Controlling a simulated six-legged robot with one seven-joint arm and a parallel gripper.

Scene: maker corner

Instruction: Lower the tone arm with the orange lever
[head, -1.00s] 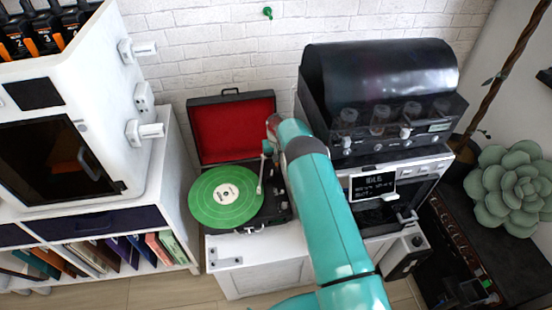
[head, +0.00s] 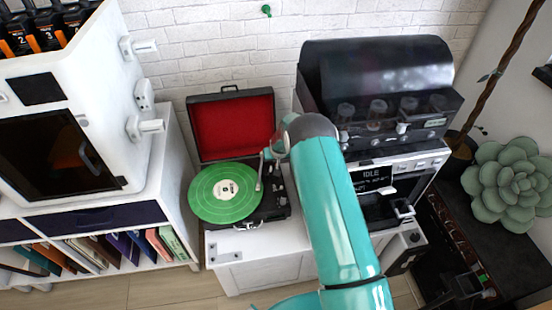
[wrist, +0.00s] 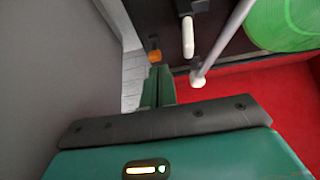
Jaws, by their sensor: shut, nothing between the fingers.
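The open turntable (head: 270,211) stands on a white cabinet, with a green record (head: 222,208) on its platter. The tone arm (head: 260,175) lies at the record's right side; in the wrist view it is a slanting grey tube (wrist: 224,42) with a white end. I cannot tell whether its tip touches the record. The orange lever (wrist: 154,57) shows in the wrist view as a small orange end. My gripper (wrist: 157,72) is shut and empty, its green fingertips just below the lever in that picture. Contact is unclear. In the head view my arm hides the lever.
The turntable's red-lined lid (head: 233,125) stands open behind the platter. A black-topped machine (head: 385,85) stands close on the right, and a white cabinet-like machine (head: 75,120) on the left. A pale vertical surface (wrist: 60,70) fills the wrist view's left side.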

